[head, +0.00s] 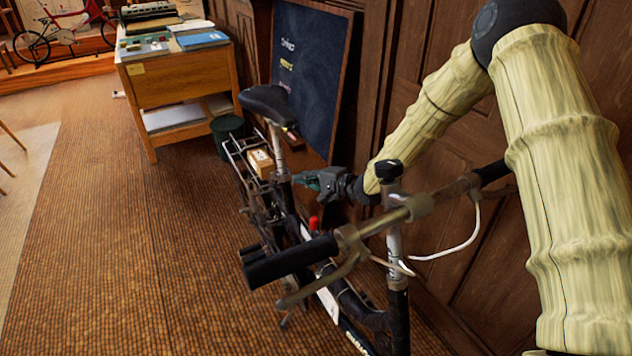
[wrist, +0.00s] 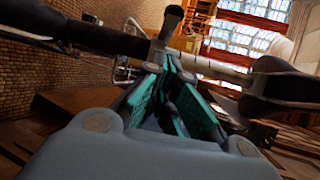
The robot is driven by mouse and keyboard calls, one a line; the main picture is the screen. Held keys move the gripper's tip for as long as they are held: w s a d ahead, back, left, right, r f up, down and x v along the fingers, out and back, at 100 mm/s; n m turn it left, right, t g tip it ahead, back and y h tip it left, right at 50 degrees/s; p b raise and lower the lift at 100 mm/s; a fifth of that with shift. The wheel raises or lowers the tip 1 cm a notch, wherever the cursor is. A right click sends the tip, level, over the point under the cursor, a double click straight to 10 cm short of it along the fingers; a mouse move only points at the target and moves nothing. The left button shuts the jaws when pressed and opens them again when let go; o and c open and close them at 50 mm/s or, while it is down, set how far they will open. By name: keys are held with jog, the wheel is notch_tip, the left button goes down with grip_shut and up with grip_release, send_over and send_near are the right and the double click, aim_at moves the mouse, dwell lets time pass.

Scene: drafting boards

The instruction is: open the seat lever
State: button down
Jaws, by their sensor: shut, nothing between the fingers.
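The bicycle (head: 320,275) stands beside the panelled wall, its handlebar nearest me. Its black saddle (head: 266,102) sits on a silver seat post (head: 278,150). In the wrist view the seat lever (wrist: 168,28) is a dark lever sticking up from the clamp, between the black tube (wrist: 95,37) and the silver post (wrist: 212,68). My gripper (head: 299,180) is close to the clamp on its right side in the head view. In the wrist view the teal-padded fingers (wrist: 165,72) are shut and empty, tips just below the lever; I cannot tell whether they touch it.
The handlebar (head: 400,212) and its cables lie in front of my forearm. The wall (head: 460,130) and a dark board (head: 315,70) are close on the right. A wooden desk (head: 185,80) stands behind. The floor (head: 150,240) to the left is clear.

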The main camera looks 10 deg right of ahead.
aim_at(275, 179)
jog(key=shift+a+f, duration=0.15)
jog(key=shift+a, duration=0.95)
jog(key=shift+a+f, duration=0.1)
jog(key=shift+a, duration=0.95)
jog(key=shift+s, duration=0.1)
